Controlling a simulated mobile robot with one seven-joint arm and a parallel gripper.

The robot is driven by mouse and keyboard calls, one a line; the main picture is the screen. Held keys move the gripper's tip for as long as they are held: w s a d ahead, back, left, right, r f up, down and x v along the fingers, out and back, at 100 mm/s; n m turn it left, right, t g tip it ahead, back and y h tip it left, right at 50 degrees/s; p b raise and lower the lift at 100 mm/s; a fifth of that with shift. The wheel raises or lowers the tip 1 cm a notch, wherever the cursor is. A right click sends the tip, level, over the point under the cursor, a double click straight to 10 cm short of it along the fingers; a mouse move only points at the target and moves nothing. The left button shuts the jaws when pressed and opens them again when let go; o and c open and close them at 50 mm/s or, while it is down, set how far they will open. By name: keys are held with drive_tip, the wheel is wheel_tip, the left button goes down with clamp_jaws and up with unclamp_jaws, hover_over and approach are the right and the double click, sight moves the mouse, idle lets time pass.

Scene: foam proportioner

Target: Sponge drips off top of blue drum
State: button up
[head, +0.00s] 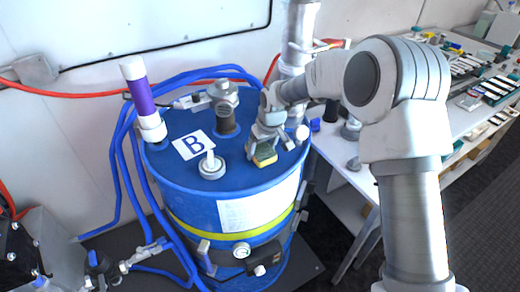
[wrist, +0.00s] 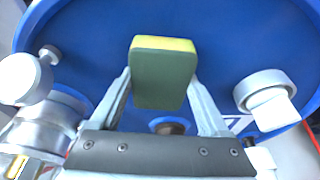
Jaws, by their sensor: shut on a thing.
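The blue drum (head: 190,188) stands upright in the middle of the head view, and its blue top (wrist: 225,40) fills much of the wrist view. The sponge (head: 264,155) is yellow with a dark green side. It also shows in the wrist view (wrist: 163,75), between the two fingers. My gripper (head: 266,140) is shut on the sponge, over the right part of the drum top. In the wrist view my gripper (wrist: 163,90) grips it from both sides. I cannot tell whether the sponge touches the top. No drips can be made out.
On the drum top stand a metal fitting (head: 226,110), a grey-white cap with a stem (head: 211,168), a purple-and-white tube (head: 142,98) and a label marked B (head: 193,145). Blue hoses (head: 137,190) run down the left. A cluttered white workbench (head: 390,150) stands right.

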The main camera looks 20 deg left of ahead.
drive_tip(key=p+v, duration=0.1)
drive_tip(key=v, duration=0.1)
drive_tip(key=shift+s+d+r, duration=0.15)
drive_tip(key=shift+d+r, duration=0.1)
drive_tip(key=shift+r, duration=0.05)
drive_tip(key=shift+a+r+p, duration=0.1)
drive_tip(key=shift+r+p, duration=1.4)
drive_tip(key=shift+r, duration=1.3)
